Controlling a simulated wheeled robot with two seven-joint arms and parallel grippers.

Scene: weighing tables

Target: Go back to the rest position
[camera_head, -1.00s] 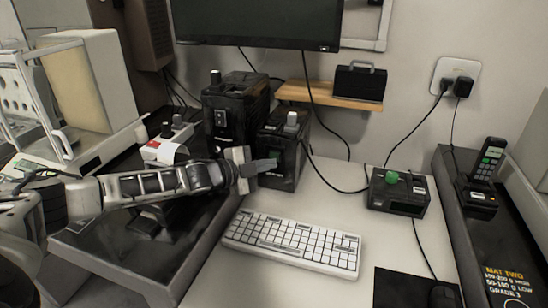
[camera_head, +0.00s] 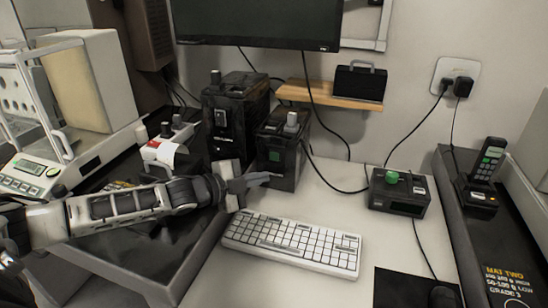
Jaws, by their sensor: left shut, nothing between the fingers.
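My left arm comes in from the left, low over the dark table. My left gripper (camera_head: 262,180) is shut and empty, its fingers pointing right. My right gripper is not in view.
A balance with a glass case (camera_head: 42,179) stands at the left. A black box with a green button (camera_head: 398,192) and a cordless phone (camera_head: 486,165) are at the right.

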